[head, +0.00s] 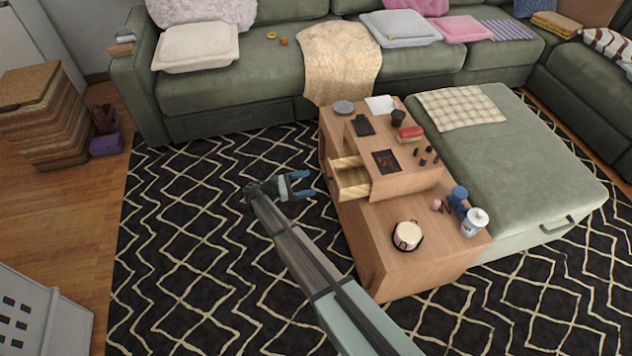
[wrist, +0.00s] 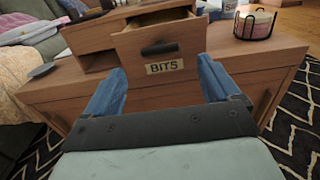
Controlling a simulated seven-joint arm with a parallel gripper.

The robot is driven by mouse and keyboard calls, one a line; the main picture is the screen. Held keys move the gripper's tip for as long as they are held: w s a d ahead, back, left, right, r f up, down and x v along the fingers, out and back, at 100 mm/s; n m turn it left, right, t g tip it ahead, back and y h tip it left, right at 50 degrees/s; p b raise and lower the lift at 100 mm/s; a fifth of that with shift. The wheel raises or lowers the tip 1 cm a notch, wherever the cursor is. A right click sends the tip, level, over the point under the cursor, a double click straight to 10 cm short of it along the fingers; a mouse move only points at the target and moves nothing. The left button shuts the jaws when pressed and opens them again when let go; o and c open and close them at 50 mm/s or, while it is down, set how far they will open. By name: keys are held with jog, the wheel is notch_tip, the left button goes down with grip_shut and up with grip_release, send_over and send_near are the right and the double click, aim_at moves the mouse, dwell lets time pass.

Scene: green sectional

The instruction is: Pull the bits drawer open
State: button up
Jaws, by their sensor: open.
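The bits drawer (head: 352,178) sticks out of the left side of a small wooden box unit on the coffee table, partly open, with its pale inside showing from above. In the wrist view its front carries a "BITS" label (wrist: 164,67) with a dark handle (wrist: 159,48) above it. My gripper (head: 308,183) has blue fingers, is open and empty, and points at the drawer front from the left. In the wrist view the two fingers stand apart to either side of the label, short of the handle and not touching it.
The wooden coffee table (head: 385,262) holds a round pot in a black rack (head: 407,235), a blue cup (head: 458,195), a white jar (head: 474,221) and small items on the unit. A green ottoman (head: 510,165) stands to its right. The patterned rug (head: 200,240) left of the drawer is clear.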

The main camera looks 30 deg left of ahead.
jog(key=v, duration=0.7)
jog(key=shift+s+a, duration=0.25)
jog(key=shift+s, duration=0.05)
jog(key=shift+m, duration=0.3)
